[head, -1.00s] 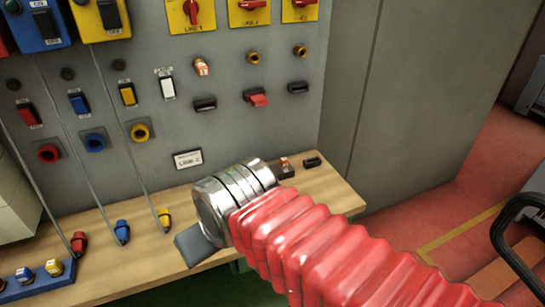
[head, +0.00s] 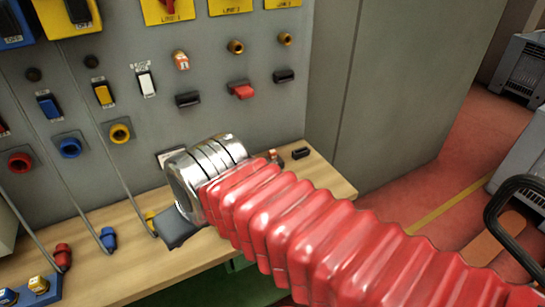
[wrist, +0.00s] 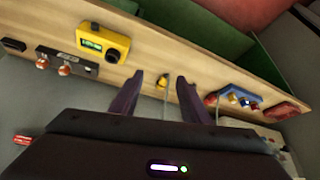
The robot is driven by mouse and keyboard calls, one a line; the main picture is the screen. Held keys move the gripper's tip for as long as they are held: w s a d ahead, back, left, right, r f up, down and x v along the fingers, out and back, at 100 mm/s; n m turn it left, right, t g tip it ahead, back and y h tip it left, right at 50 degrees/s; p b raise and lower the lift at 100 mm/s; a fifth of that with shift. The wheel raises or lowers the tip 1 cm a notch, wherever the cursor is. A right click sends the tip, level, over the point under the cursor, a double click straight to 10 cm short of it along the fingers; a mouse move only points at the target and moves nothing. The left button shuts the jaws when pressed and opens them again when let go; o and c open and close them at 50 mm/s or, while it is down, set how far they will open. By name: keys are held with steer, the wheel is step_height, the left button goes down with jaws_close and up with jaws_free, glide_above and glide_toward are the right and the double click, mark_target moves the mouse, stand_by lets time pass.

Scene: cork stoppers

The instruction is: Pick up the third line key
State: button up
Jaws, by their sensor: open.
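In the wrist view, a grey block on the bench holds two small orange-and-white keys (wrist: 65,70), left of my gripper (wrist: 160,78). One such key (head: 272,155) shows in the head view just behind my arm. Another key (head: 180,60) sits in the panel under the LINE 1 switch. I cannot read which key is for the third line. My gripper is open and empty, its fingers apart over the bench, with a yellow plug (wrist: 162,82) visible between them. In the head view the fingers are mostly hidden behind my wrist.
The wooden bench (wrist: 205,78) also bears a yellow device with a green display (wrist: 103,42), a blue rack of plugs (wrist: 235,98), a red item (wrist: 287,108) and a small black piece (head: 300,153). The panel (head: 225,60) rises behind it, with cables hanging to plugs.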

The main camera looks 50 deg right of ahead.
steer(key=w+d+r+m, duration=0.1)
steer(key=w+d+r, duration=0.1)
steer(key=w+d, duration=0.6)
steer(key=m+g+h, duration=0.1)
steer(key=m, duration=0.1)
glide_toward(271, 150)
steer(key=v, duration=0.4)
steer(key=shift+w, duration=0.25)
steer(key=shift+f, duration=0.2)
steer(key=x, duration=0.8)
steer(key=shift+f, duration=0.2)
